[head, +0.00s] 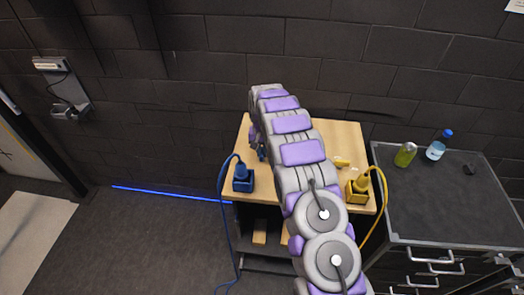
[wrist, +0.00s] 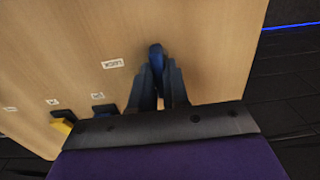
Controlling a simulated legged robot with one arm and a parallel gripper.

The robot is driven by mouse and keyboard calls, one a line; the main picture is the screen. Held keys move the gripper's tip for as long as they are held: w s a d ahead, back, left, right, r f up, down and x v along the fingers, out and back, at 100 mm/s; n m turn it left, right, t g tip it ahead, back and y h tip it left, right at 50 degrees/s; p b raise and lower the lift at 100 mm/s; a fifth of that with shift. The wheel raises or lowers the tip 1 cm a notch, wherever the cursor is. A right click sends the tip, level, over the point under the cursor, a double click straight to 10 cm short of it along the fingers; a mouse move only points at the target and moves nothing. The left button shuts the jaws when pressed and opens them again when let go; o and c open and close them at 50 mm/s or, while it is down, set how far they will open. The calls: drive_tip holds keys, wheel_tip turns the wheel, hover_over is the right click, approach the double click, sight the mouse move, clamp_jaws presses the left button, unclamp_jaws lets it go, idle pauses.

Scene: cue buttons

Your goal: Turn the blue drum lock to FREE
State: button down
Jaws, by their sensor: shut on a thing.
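In the wrist view, my gripper (wrist: 158,76) is shut on a dark blue handle (wrist: 156,53), which appears to be part of the blue drum lock. The handle stands up between the two fingers, and its lower part is hidden by them. A white label reading LOCK (wrist: 112,64), upside down in this view, is on the wooden top to the left of the handle. In the head view, my arm reaches over the wooden table (head: 349,136) and hides most of the lock. A bit of blue shows at the arm's left edge.
A blue box with a plug and cable (head: 243,179) sits at the table's left front, and a yellow one (head: 357,191) at its right. A small yellow piece (head: 341,162) lies behind that. A dark cabinet (head: 440,205) at right bears a green bottle (head: 405,154) and a blue-capped bottle (head: 438,146).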

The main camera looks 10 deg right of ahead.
drive_tip(key=shift+w+r, duration=0.2)
drive_tip(key=shift+w, duration=0.05)
drive_tip(key=c, duration=1.3)
unclamp_jaws()
drive_tip(key=shift+f, duration=0.1)
drive_tip(key=shift+o, duration=0.9)
drive_tip(key=shift+s, duration=0.1)
wheel_tip(320, 180, up, 17)
drive_tip(key=shift+r, duration=0.2)
